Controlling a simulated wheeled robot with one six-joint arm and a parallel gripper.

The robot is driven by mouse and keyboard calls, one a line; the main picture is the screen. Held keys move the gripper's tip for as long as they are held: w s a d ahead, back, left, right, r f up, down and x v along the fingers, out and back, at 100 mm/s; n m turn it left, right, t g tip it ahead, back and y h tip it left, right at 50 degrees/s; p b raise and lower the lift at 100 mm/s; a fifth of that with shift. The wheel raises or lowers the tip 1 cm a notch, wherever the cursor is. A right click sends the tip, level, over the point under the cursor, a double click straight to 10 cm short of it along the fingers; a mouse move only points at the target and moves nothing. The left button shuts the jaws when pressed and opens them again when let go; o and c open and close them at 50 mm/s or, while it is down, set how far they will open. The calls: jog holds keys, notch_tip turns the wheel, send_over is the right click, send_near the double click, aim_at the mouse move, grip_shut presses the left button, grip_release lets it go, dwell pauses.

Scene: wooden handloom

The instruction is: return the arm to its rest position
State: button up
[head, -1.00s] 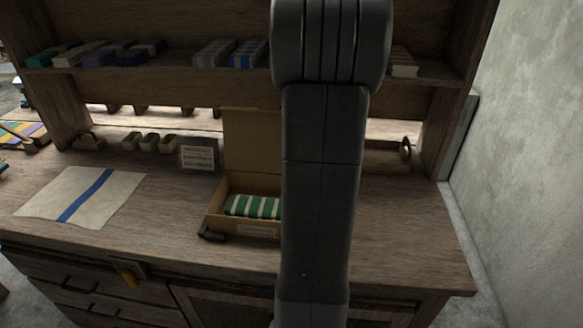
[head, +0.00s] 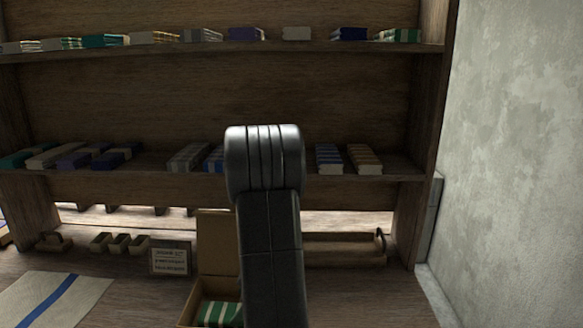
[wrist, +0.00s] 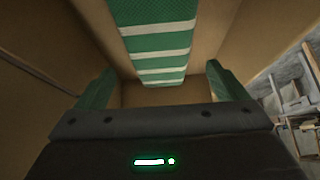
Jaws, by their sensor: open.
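My arm (head: 268,225) stands upright in the middle of the head view, with its rounded joint in front of the shelves. My gripper is not visible in the head view. In the wrist view my gripper (wrist: 160,85) is open, with its two green fingers apart and nothing held between them. Beyond them lies a green and white striped cloth (wrist: 155,40) in a cardboard box (wrist: 225,25). The same box (head: 217,240) has its lid raised in the head view, and the striped cloth (head: 216,314) shows inside, partly hidden by my arm.
A wooden rack with two shelves (head: 120,60) of folded cloths stands behind. A small sign (head: 170,260) and wooden blocks (head: 120,243) are left of the box. A white cloth with a blue stripe (head: 35,300) lies at front left. The bench right of my arm is mostly clear.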

jog(key=shift+r+p, duration=1.6)
jog(key=shift+r, duration=0.2)
jog(key=shift+f, duration=0.15)
